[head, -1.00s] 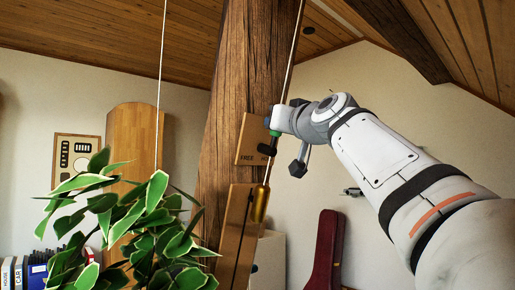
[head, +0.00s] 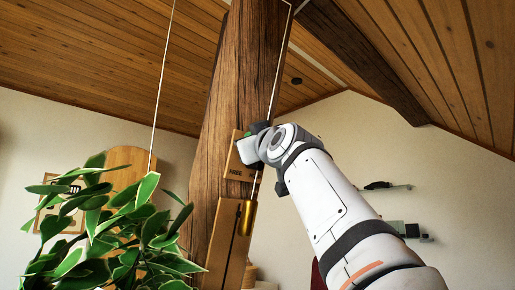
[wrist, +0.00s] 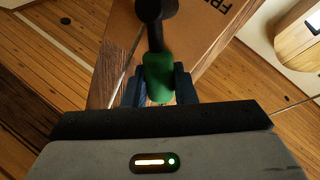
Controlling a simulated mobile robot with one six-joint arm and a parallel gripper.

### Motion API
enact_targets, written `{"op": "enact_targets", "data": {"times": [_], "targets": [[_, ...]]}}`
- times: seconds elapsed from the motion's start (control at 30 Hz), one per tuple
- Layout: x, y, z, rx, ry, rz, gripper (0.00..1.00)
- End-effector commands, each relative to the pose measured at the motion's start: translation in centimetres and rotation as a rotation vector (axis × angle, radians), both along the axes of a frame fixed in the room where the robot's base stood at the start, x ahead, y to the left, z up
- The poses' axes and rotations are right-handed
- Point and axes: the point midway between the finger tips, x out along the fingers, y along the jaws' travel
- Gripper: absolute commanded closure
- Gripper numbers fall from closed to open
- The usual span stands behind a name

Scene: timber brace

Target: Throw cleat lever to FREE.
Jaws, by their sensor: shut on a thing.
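The cleat lever has a green handle (wrist: 158,72) on a dark stem with a round dark pivot (wrist: 155,10). My gripper (wrist: 157,84) is shut on the green handle, one dark finger on each side. In the head view my gripper (head: 250,141) is at the top of the wooden cleat plate (head: 238,168), which is fixed to the timber post. A bit of green (head: 247,133) shows there; my gripper hides most of the lever. Any other lettering is hidden.
A cord with a brass weight (head: 246,218) hangs just below the plate, close to my arm. The timber post (head: 222,110) rises behind. A leafy plant (head: 110,235) on a white cord hangs at left. Wall shelves (head: 388,187) are at right.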

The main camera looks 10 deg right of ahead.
Motion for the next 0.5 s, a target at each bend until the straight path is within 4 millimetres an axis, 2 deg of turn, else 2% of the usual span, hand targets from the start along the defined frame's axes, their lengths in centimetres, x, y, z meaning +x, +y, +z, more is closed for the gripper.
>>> {"op": "enact_targets", "data": {"times": [0.47, 0.5], "targets": [[-0.03, 0.25, 0.1, -0.016, -0.012, -0.005, 1.0], [-0.02, 0.27, 0.11, -0.016, -0.012, -0.005, 0.75]]}}
